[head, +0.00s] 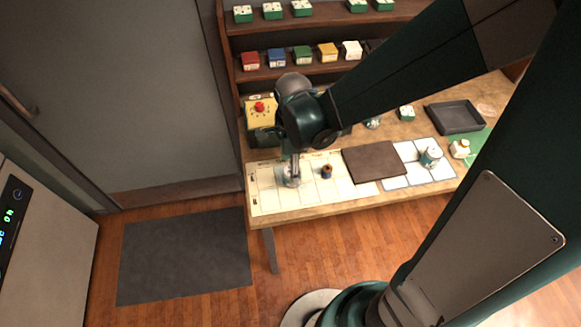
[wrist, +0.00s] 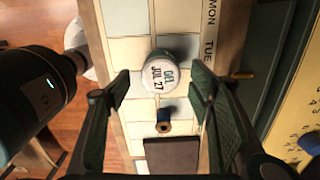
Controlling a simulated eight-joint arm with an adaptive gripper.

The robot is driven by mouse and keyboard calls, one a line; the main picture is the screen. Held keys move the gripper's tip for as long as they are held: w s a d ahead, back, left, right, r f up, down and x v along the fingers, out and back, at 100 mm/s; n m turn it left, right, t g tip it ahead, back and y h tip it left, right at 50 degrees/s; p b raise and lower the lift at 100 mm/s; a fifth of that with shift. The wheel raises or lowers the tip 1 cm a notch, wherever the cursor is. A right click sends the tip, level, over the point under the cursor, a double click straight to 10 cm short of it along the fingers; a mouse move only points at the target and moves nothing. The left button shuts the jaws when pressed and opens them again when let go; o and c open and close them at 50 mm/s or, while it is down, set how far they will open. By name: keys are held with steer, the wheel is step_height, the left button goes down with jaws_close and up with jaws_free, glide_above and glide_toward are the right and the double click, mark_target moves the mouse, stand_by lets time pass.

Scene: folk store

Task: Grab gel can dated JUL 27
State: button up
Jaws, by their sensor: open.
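The gel can (wrist: 160,74) has a pale round lid reading "GEL JUL 27" in the wrist view. It stands on the pale calendar grid (wrist: 130,50). My gripper (wrist: 160,84) is open, with one finger to each side of the can's lid and a gap on both sides. In the head view, the can (head: 291,180) is at the left part of the table, partly hidden under my gripper. How far the fingertips are above or around the can is hard to tell.
A small dark spool (head: 326,171) stands close to the can, also in the wrist view (wrist: 163,121). A brown board (head: 374,162) lies to its right. Another can (head: 431,156) stands farther right, by a black tray (head: 455,117). A yellow box (head: 261,112) is behind.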

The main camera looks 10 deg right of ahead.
steer(key=shift+f, duration=0.1)
stand_by(0.3)
steer(key=shift+f+b, duration=0.5)
steer(key=shift+f, duration=2.1)
steer(key=c, duration=1.1)
steer(key=shift+o, duration=0.2)
steer(key=shift+r, duration=0.1)
steer(key=shift+r+p, duration=0.85)
steer(key=shift+r, duration=4.1)
